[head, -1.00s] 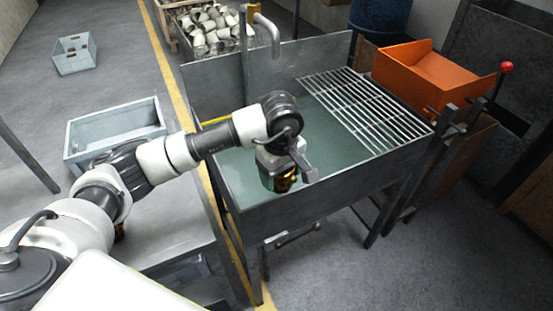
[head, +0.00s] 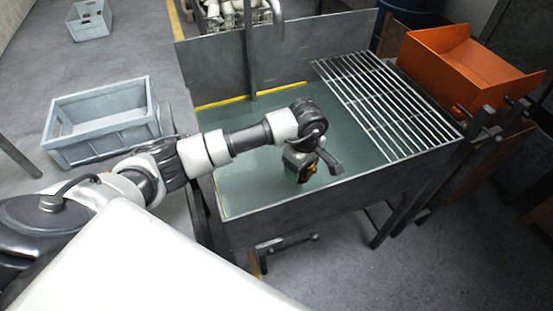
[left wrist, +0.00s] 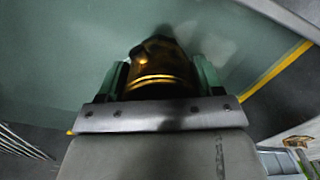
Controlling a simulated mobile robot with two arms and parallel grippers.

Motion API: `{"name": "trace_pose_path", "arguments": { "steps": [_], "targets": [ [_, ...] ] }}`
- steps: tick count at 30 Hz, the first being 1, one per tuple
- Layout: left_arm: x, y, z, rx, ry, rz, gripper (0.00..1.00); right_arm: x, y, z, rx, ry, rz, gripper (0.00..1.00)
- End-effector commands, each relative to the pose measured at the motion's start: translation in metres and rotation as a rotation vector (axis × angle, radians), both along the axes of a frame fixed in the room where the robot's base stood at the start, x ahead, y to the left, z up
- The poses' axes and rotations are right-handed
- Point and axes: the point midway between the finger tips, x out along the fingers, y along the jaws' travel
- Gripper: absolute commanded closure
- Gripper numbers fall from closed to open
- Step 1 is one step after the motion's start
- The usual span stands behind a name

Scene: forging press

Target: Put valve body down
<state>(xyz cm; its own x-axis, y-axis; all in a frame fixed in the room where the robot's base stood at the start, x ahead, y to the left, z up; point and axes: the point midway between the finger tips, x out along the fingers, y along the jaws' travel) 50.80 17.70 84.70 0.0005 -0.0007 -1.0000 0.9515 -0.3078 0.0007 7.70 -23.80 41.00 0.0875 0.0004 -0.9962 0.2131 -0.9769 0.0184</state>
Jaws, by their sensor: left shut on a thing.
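My left gripper (head: 305,172) is shut on the valve body (head: 309,174), a small brass-coloured part mostly hidden by the gripper in the head view. It hangs over the green-floored basin of the metal wash tank (head: 290,211), left of the tank's grate and close to its front wall. In the left wrist view, the rounded golden valve body (left wrist: 161,66) sits between the two green fingers of the gripper (left wrist: 160,76). I cannot tell whether it touches the liquid or the basin floor. My right gripper is not in view.
A bar grate (head: 385,100) covers the tank's right part. An orange bin (head: 465,75) stands beyond it on the right. A grey-blue crate (head: 105,125) is at left, another crate (head: 90,20) on the floor behind. An upright pipe (head: 249,50) rises at the tank's back.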

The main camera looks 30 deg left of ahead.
Motion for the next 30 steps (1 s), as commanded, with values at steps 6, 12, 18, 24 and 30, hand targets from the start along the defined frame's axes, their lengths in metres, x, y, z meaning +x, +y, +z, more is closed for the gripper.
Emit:
{"name": "trace_pose_path", "arguments": {
  "steps": [6,12,18,24,30],
  "targets": [
    [-0.014,0.027,-0.022,0.004,0.004,0.002,0.71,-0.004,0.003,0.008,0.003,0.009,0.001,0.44],
    [-0.034,0.068,-0.048,0.004,0.004,0.003,0.71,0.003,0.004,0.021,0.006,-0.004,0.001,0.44],
    [-0.047,0.097,-0.069,0.002,0.002,0.001,0.71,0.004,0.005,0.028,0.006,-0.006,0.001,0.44],
    [-0.051,0.105,-0.08,0.0,-0.002,0.0,0.71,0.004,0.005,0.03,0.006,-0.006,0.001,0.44],
    [-0.051,0.104,-0.108,-0.001,0.0,0.001,0.71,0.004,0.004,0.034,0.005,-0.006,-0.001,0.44]
  ]
}}
